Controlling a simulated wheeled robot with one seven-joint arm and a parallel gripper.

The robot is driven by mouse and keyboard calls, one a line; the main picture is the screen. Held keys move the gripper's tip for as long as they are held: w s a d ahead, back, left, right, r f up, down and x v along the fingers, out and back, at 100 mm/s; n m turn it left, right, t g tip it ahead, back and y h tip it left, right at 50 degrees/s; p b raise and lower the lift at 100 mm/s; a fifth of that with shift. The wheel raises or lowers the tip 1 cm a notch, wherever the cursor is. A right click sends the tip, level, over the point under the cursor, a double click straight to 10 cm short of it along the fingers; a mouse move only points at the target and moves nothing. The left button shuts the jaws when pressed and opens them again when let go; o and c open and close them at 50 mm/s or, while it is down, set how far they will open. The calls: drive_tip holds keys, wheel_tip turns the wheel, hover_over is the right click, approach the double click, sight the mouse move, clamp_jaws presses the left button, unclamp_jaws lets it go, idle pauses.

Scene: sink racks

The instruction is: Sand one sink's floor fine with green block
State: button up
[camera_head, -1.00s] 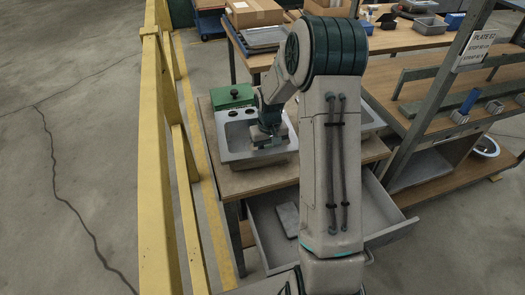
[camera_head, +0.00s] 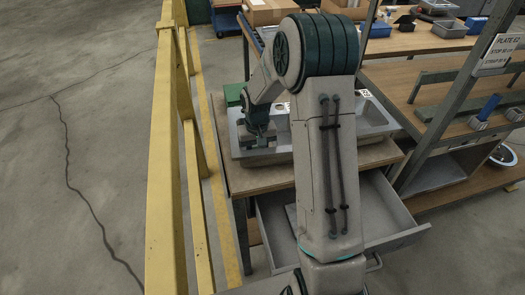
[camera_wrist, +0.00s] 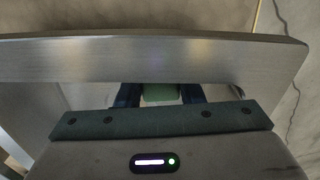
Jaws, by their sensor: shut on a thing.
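A grey metal sink (camera_head: 234,135) sits on a wooden bench in the head view. Another grey basin (camera_head: 374,116) shows to the right of my arm. My gripper (camera_head: 257,144) points down into the left sink, near its left wall. In the wrist view my gripper (camera_wrist: 160,96) is shut on a green block (camera_wrist: 160,92), held between two dark blue fingers. The sink's metal wall and rim (camera_wrist: 150,58) cross the wrist view close to the fingers. The block's lower face is hidden, so I cannot tell whether it touches the sink floor.
A green box (camera_head: 233,94) stands behind the sink, partly hidden by my arm. A yellow rail (camera_head: 163,150) runs along the left. An open grey drawer (camera_head: 375,215) juts out below the bench. A shelf rack with a sign (camera_head: 497,54) stands at the right.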

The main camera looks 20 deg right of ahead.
wheel_tip(320, 180, up, 2)
drive_tip(key=shift+w+r, duration=0.1)
drive_tip(key=shift+r, duration=0.05)
drive_tip(key=shift+d+r+p, duration=0.15)
drive_tip(key=shift+r+p, duration=0.2)
drive_tip(key=shift+p, duration=0.15)
drive_tip(key=shift+r+p, duration=1.55)
drive_tip(key=shift+r, duration=0.95)
wheel_tip(320, 180, up, 13)
drive_tip(key=m+p, duration=0.2)
drive_tip(key=p, duration=0.5)
drive_tip(key=shift+f+b, duration=1.6)
drive_tip(key=shift+f, duration=0.65)
drive_tip(key=shift+f+n, duration=0.1)
drive_tip(key=shift+n, duration=0.2)
